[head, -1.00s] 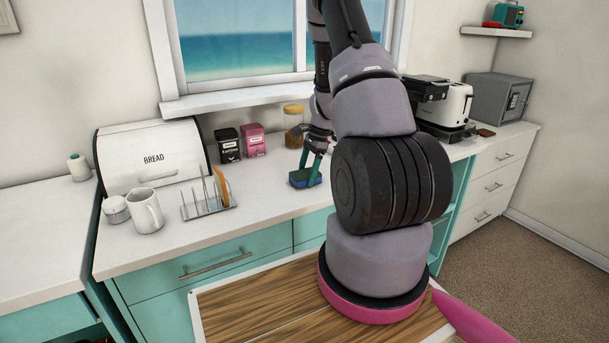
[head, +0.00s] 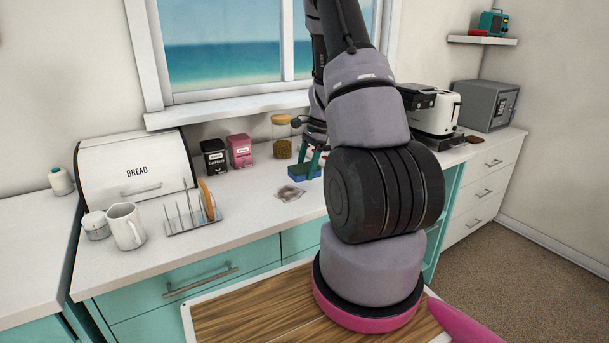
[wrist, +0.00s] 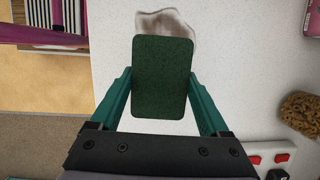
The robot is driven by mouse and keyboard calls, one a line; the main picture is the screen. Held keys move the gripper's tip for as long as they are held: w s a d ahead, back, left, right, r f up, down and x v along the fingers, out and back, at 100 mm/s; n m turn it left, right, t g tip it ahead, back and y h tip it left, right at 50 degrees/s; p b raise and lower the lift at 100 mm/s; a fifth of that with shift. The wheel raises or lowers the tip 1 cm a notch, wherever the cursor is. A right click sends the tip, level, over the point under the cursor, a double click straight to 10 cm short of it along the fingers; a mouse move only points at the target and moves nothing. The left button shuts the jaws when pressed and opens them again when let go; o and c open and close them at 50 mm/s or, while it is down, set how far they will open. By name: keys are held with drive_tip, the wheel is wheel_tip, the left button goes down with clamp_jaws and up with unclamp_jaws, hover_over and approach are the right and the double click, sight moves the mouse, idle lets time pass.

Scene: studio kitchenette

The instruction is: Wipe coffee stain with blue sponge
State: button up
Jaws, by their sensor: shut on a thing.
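The blue sponge (head: 301,174) has a green upper face, which fills the middle of the wrist view (wrist: 162,95). My gripper (head: 314,163) is shut on it by two opposite sides, and its teal fingers also show in the wrist view (wrist: 162,85). The sponge is low at the white counter; I cannot tell whether it touches. The coffee stain (head: 290,193) is a brownish patch on the counter, in front and left of the sponge in the head view. In the wrist view the stain (wrist: 175,22) shows beyond the sponge, which hides part of it.
A toast rack (head: 195,222), white mug (head: 125,228) and bread bin (head: 135,165) stand left. Black (head: 214,158) and pink (head: 240,151) tins and a jar (head: 282,140) stand behind. Counter around the stain is clear.

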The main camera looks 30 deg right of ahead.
drive_tip(key=shift+r, duration=1.35)
